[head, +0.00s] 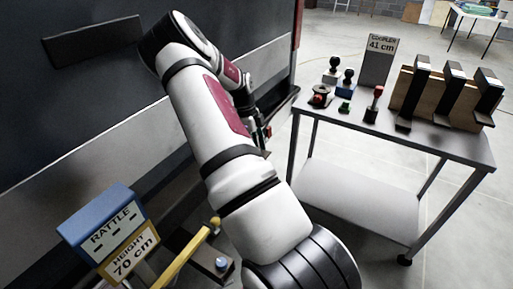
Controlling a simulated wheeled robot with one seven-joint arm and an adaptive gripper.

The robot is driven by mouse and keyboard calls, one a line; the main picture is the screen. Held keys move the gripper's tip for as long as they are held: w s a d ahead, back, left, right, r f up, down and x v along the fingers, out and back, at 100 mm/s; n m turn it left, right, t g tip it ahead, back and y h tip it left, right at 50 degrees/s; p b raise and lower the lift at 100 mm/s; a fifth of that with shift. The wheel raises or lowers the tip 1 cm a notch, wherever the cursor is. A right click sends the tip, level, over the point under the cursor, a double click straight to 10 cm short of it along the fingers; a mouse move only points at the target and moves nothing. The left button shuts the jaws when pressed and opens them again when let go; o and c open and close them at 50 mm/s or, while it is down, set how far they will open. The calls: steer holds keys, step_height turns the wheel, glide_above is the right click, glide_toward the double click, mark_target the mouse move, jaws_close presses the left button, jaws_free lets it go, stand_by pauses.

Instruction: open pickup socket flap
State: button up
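The socket flap cannot be made out; my arm covers part of the vehicle side. The dark vehicle panel (60,110) fills the left, with a flat black rectangular piece (93,40) on its upper part. My arm reaches from the bottom centre up to the panel and bends down behind itself. My gripper (263,134) shows only in part, low beside the vehicle's corner and left of the trolley. Its fingers are small and partly hidden, so I cannot tell whether it is open, touching anything or holding anything.
A grey trolley (440,143) at the right carries knobs, a sign (379,60) and a wooden rack (405,92) with black brackets. Blue "RATTLE" (112,236) and yellow "HEIGHT 70 cm" (130,256) signs stand at the lower left, near a yellow bar (183,256).

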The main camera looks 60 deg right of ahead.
steer(key=shift+o, duration=0.2)
steer(key=shift+r, duration=0.1)
step_height(320, 180, up, 10)
stand_by(0.5)
steer(key=shift+a, duration=0.1)
stand_by(0.4)
